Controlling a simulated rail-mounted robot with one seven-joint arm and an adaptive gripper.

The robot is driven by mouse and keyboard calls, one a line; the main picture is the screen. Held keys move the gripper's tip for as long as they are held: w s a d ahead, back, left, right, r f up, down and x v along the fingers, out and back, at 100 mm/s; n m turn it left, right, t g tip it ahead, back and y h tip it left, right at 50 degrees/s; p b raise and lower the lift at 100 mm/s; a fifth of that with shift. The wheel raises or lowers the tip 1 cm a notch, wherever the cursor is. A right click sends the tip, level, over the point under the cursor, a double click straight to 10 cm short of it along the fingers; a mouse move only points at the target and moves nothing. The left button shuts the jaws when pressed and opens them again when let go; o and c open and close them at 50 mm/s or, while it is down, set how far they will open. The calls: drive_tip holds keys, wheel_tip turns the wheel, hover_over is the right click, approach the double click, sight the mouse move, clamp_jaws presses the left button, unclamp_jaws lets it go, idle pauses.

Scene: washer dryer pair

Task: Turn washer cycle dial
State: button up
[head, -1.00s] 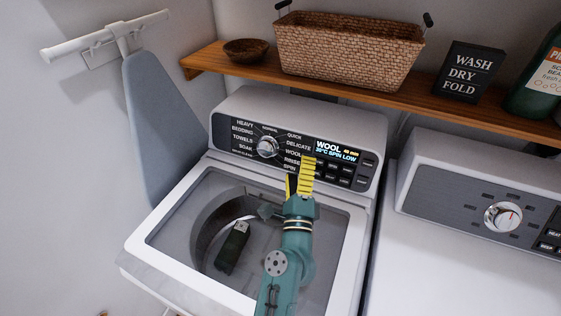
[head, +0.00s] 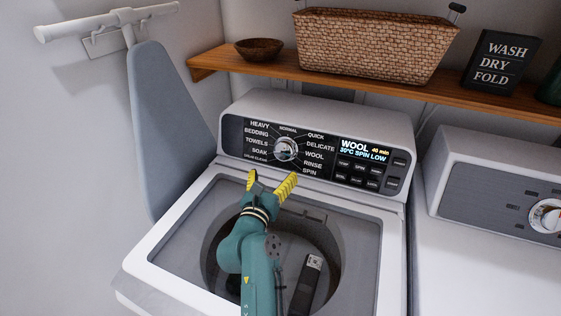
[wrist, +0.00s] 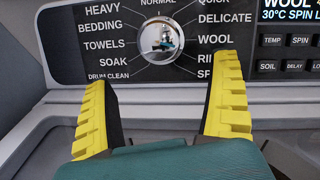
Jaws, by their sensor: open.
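The washer cycle dial (head: 286,149) is a round chrome knob on the black control panel, ringed by cycle names. The washer display (head: 363,150) reads WOOL, 40 min, 30°C spin low. In the wrist view the dial (wrist: 161,38) is at the top centre, beyond and between the fingertips. My gripper (head: 270,181) has yellow ridged fingers spread apart, with nothing between them. In the head view it is just below and slightly left of the dial, apart from it. The gripper also shows in the wrist view (wrist: 166,85).
The washer's top (head: 160,243) has a round drum opening below my arm. A wooden shelf (head: 390,88) overhead holds a wicker basket (head: 375,45), a bowl (head: 259,48) and a sign (head: 503,62). The dryer (head: 480,230) stands to the right. An ironing board (head: 165,125) is at left.

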sight(283, 153)
drive_tip(key=b+x, duration=0.2)
drive_tip(key=b, duration=0.1)
drive_tip(key=b+x, duration=0.5)
drive_tip(key=b, duration=0.1)
drive_tip(key=shift+w+f+b, duration=0.3)
drive_tip(key=shift+w+b, duration=0.1)
drive_tip(key=b+x, duration=0.3)
drive_tip(key=b, duration=0.1)
drive_tip(key=shift+r, duration=0.25)
drive_tip(key=shift+w, duration=0.1)
drive_tip(key=shift+r, duration=0.1)
drive_tip(key=c, duration=1.2)
drive_tip(key=shift+m+h, duration=0.4)
drive_tip(key=shift+m, duration=0.5)
